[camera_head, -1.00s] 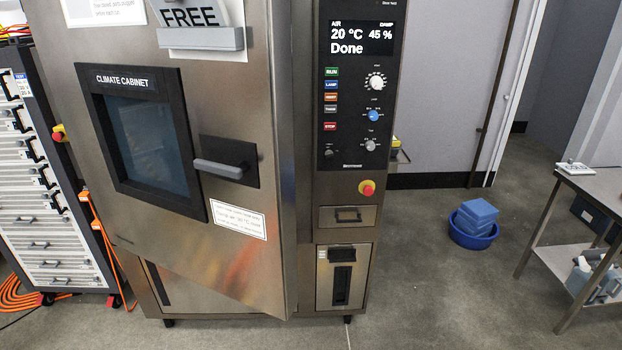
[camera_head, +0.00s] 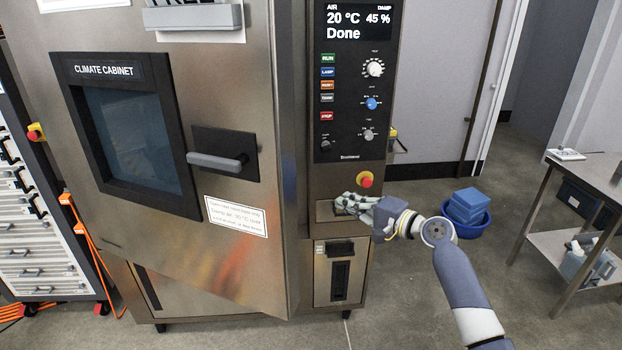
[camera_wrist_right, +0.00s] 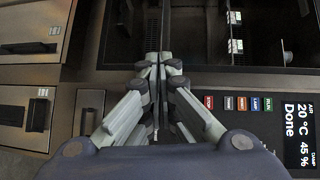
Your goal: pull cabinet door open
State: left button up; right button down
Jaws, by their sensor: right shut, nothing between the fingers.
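The steel cabinet door (camera_head: 235,80) has a dark window and a CLIMATE CABINET label. It stands ajar, its right edge out from the cabinet body. Its grey bar handle (camera_head: 215,161) sits on a black plate right of the window. My right gripper (camera_head: 340,203) is shut and empty, in front of the cabinet's small drawer panel, right of the door's free edge and below the handle. In the right wrist view its fingers (camera_wrist_right: 157,60) point toward a dark opening with slotted parts, beside the control panel. My left gripper is not in view.
The control panel (camera_head: 352,80) reads "Done", with a red stop button (camera_head: 365,180) below it. A blue tub (camera_head: 468,222) stands on the floor at right, near a steel table (camera_head: 590,172). A drawer trolley (camera_head: 35,240) and orange cables stand at left.

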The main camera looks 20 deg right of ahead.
notch_tip(320, 180, up, 7)
jog(key=a+y, duration=0.1)
jog(key=y, duration=0.1)
jog(key=w+a+p, duration=0.5)
jog(key=a+p, duration=0.1)
jog(key=a, duration=0.1)
jog(key=shift+f+t, duration=0.15)
jog(key=shift+t, duration=0.15)
jog(key=shift+w+a, duration=0.1)
jog(key=shift+w, duration=0.05)
jog(key=shift+a, duration=0.1)
